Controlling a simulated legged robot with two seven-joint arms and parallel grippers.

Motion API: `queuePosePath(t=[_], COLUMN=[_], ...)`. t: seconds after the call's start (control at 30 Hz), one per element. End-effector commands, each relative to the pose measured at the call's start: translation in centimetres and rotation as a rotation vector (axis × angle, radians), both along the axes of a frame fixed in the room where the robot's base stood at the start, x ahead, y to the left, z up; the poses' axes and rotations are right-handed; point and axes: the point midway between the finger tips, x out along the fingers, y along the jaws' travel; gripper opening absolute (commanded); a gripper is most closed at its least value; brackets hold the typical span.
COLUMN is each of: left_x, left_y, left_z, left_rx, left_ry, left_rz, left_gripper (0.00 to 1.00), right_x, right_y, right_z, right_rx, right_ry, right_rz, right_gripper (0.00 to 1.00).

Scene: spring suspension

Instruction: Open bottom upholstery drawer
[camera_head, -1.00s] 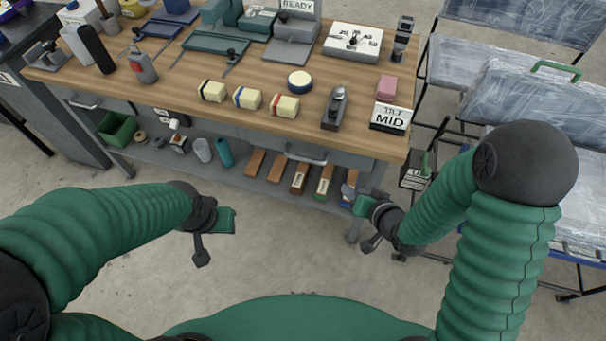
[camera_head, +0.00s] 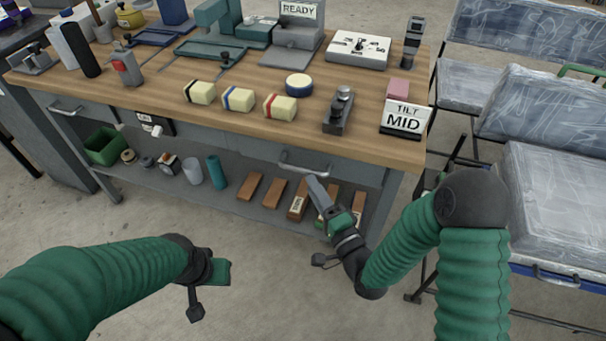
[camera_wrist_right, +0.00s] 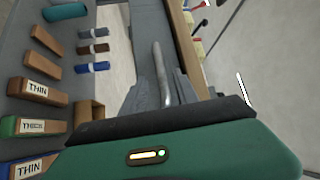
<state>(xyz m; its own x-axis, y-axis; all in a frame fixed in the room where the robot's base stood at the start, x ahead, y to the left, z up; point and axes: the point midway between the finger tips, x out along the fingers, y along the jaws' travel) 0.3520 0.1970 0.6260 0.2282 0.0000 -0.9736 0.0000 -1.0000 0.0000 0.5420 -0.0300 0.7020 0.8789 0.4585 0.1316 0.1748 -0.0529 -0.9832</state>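The workbench has a grey drawer front (camera_head: 350,172) under the right part of its top, with a metal bar handle (camera_head: 303,166). The drawer looks shut. My right gripper (camera_head: 314,184) points up at this handle from below. In the right wrist view the handle (camera_wrist_right: 161,75) lies between the two grey fingers (camera_wrist_right: 163,92), which stand apart; I cannot tell whether they touch it. My left gripper (camera_head: 212,288) hangs over the floor at lower left, away from the bench; its fingers are not clear.
A lower shelf (camera_head: 175,180) holds several brown blocks (camera_head: 262,188), a teal cylinder (camera_head: 214,172) and a green bin (camera_head: 107,146). Another handle (camera_head: 65,108) is at the bench's left. Plastic-wrapped seats (camera_head: 555,195) stand at right. Blocks and a "TILT MID" sign (camera_head: 405,120) are on the top.

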Motion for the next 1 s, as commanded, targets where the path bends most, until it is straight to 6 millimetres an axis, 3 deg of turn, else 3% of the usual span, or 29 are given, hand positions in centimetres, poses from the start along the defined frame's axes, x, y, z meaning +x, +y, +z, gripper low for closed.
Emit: queuePosePath(t=[0.1, 0.3, 0.6, 0.9, 1.0], left_x=[0.0, 0.0, 0.0, 0.0, 0.0], left_y=[0.0, 0.0, 0.0, 0.0, 0.0], left_z=[-0.8, -1.3, -1.3, -1.3, -1.3], left_rx=[0.0, 0.0, 0.0, 0.0, 0.0], left_ry=[0.0, 0.0, 0.0, 0.0, 0.0], left_rz=[0.0, 0.0, 0.0, 0.0, 0.0], left_gripper=[0.36, 0.36, 0.36, 0.36, 0.36], right_x=[2.6, 5.2, 5.7, 5.6, 5.6], right_y=[1.4, 2.7, 2.9, 2.9, 2.9], right_z=[0.3, 0.7, 0.9, 0.8, 0.8], right_rx=[0.0, 0.0, -0.001, -0.002, -0.002], right_ry=[-0.004, -0.002, 0.0, 0.001, 0.002], right_rz=[0.0, -0.001, 0.0, 0.0, -0.001], right_gripper=[0.36, 0.36, 0.36, 0.0, 0.0])
